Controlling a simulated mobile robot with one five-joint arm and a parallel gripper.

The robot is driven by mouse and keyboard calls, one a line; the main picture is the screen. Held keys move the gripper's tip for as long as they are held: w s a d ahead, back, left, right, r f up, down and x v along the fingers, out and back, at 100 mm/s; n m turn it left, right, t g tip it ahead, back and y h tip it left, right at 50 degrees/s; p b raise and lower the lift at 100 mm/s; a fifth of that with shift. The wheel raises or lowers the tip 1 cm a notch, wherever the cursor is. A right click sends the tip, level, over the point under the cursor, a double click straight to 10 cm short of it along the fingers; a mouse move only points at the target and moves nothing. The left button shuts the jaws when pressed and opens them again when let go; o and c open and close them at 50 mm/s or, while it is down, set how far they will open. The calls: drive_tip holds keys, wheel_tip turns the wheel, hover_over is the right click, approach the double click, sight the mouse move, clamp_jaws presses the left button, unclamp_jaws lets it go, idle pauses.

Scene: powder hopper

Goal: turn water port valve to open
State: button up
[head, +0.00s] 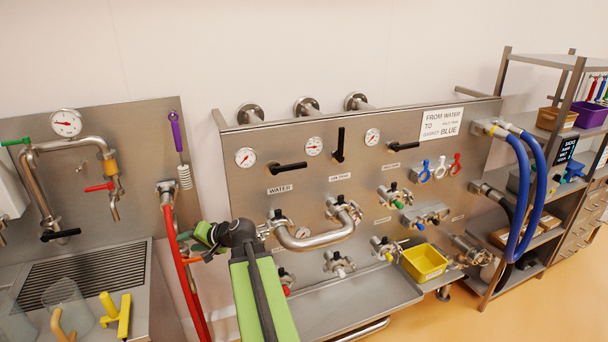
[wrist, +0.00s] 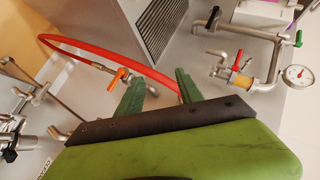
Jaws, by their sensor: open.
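The WATER valve handle (head: 290,167) is a black lever on the steel panel, just above the WATER label (head: 279,188). It lies roughly horizontal in the head view, with its pivot at the left. My gripper (head: 204,236) is at the panel's left edge, below and left of that handle and apart from it. In the wrist view my gripper (wrist: 157,86) shows two green fingers spread apart with nothing held between them. An orange lever (wrist: 120,73) lies close to one finger there. I cannot surely pick out the WATER handle in the wrist view.
Two more black levers, one upright (head: 338,145) and one flat (head: 403,146), sit to the right. A curved steel pipe (head: 315,240) juts out below. A red hose (head: 178,260) hangs left of my gripper. A yellow bin (head: 425,262) stands lower right.

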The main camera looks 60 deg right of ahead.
drive_tip(key=s+d+r+m+t+h, duration=0.1)
drive_tip(key=s+d+r+m+h, duration=0.15)
drive_tip(key=d, duration=0.55)
drive_tip(key=s+d+r+m+t+h, duration=0.2)
drive_tip(key=s+d+r+m, duration=0.15)
drive_tip(key=d, duration=0.35)
drive_tip(key=m+h+p, duration=0.2)
drive_tip(key=m+h, duration=0.5)
drive_tip(key=h, duration=0.1)
approach(297, 168)
drive_tip(key=x, duration=0.2)
drive_tip(key=shift+g, duration=0.3)
drive_tip(key=x, duration=0.9)
drive_tip(key=shift+r, duration=0.2)
drive_tip(key=shift+a, duration=0.1)
clamp_jaws()
